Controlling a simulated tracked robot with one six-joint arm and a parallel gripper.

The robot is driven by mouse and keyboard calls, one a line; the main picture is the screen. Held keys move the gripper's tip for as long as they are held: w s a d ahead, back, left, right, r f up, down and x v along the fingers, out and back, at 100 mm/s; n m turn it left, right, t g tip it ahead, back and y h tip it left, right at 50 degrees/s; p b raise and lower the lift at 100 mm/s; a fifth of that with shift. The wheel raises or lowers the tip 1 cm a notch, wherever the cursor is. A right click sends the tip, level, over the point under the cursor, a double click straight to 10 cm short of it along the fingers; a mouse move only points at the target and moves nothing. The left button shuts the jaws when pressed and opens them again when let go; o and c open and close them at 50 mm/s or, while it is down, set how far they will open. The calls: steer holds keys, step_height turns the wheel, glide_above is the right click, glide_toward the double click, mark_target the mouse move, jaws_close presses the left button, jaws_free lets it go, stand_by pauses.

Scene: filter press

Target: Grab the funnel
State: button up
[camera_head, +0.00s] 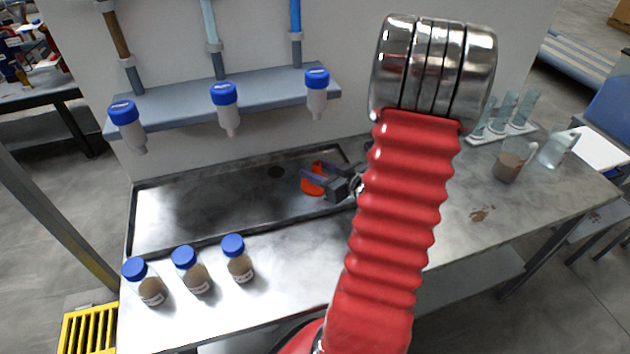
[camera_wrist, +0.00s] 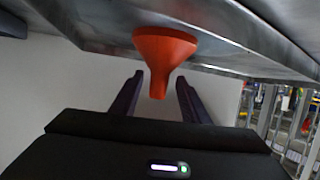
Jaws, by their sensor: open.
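The orange-red funnel (camera_head: 312,188) stands wide end down in the metal sink tray (camera_head: 185,213), near its right end. In the wrist view, which looks upside down, the funnel (camera_wrist: 165,48) has its wide rim against the tray and its narrow spout towards my gripper (camera_wrist: 158,78). My gripper is open, with one dark finger on each side of the spout. Gaps show between the fingers and the spout in that view. In the head view my gripper (camera_head: 313,170) reaches in from the right and partly covers the funnel.
Three brown-filled bottles (camera_head: 195,277) with blue caps stand along the front edge. Blue-capped upturned bottles (camera_head: 226,115) hang from the shelf (camera_head: 170,103) above the tray. Beakers (camera_head: 508,165) and a tube rack (camera_head: 500,133) stand on the right. The tray's left part is clear.

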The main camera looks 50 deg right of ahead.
steer(key=x, duration=0.5)
steer(key=shift+s, duration=0.1)
steer(key=shift+c, duration=0.3)
jaws_close()
stand_by(0.5)
